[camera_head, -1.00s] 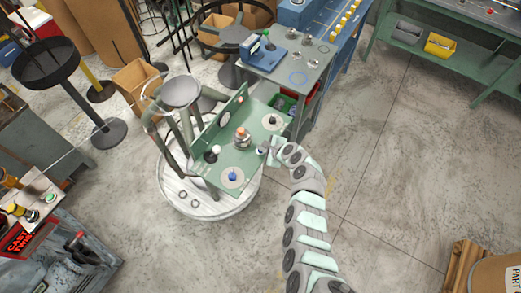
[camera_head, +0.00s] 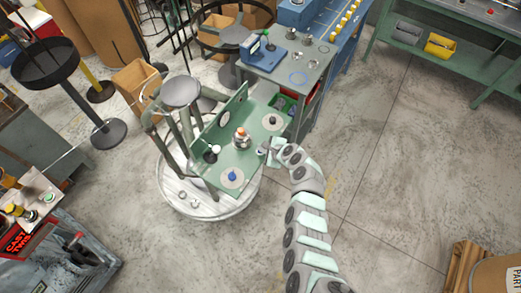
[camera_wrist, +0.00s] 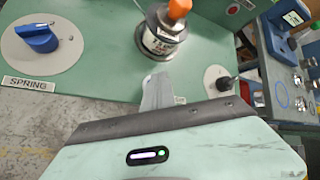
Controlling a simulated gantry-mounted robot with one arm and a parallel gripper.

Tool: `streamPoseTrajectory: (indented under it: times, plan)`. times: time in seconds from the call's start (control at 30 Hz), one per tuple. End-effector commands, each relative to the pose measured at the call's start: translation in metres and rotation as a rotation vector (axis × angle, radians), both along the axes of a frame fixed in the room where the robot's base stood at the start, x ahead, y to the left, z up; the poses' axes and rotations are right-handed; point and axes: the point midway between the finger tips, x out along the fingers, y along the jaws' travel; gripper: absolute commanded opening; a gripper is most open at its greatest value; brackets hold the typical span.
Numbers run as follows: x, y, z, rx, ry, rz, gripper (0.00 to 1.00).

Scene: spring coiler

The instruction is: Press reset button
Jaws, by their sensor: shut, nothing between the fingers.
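The green control panel (camera_head: 210,170) carries a blue knob (camera_head: 232,176), which the wrist view shows above a SPRING label (camera_wrist: 28,84). A metal fitting with an orange top (camera_head: 241,133) stands mid-panel, and a dark knob (camera_head: 272,121) sits at the right. My gripper (camera_head: 265,149) is at the panel's right edge. In the wrist view my gripper (camera_wrist: 158,80) is shut and empty, its tip just in front of the metal fitting. It partly covers a small label (camera_wrist: 180,99). No button clearly marked reset is readable; a small disc with red (camera_wrist: 233,8) shows at the top edge.
A blue-grey bench (camera_head: 310,75) with a blue device (camera_head: 262,52) stands behind right.

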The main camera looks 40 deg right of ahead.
Motion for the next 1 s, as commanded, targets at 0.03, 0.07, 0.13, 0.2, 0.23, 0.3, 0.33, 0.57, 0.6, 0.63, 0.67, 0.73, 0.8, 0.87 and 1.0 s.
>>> streamPoseTrajectory:
  times: [0.03, 0.07, 0.13, 0.2, 0.23, 0.3, 0.33, 0.57, 0.6, 0.63, 0.67, 0.73, 0.8, 0.87, 1.0]
  plan:
    - [0.0, 0.0, 0.0, 0.001, 0.001, 0.001, 0.0]
    - [0.0, 0.0, 0.001, 0.001, 0.001, 0.001, 0.0]
    - [0.0, 0.0, 0.003, 0.001, 0.001, 0.001, 0.0]
    - [0.0, 0.001, 0.007, 0.001, 0.001, 0.001, 0.0]
    - [0.0, 0.001, 0.009, 0.001, 0.001, 0.001, 0.0]
    - [0.0, 0.001, 0.013, 0.001, 0.001, 0.001, 0.0]
    - [0.0, 0.001, 0.015, 0.001, 0.0, 0.001, 0.0]
    - [0.0, 0.001, 0.015, 0.001, 0.001, 0.001, 0.0]
    - [0.0, 0.001, 0.015, 0.001, 0.001, 0.001, 0.0]
    - [0.0, 0.001, 0.015, 0.001, 0.001, 0.001, 0.0]
    - [0.0, 0.001, 0.015, 0.001, 0.001, 0.001, 0.0]
    - [0.0, 0.001, 0.016, 0.001, 0.001, 0.001, 0.0]
    - [0.0, 0.001, 0.019, 0.0, 0.0, 0.0, 0.0]
    - [0.0, 0.001, 0.024, 0.0, 0.0, 0.0, 0.0]
    - [0.0, 0.001, 0.038, 0.002, 0.0, 0.0, 0.0]
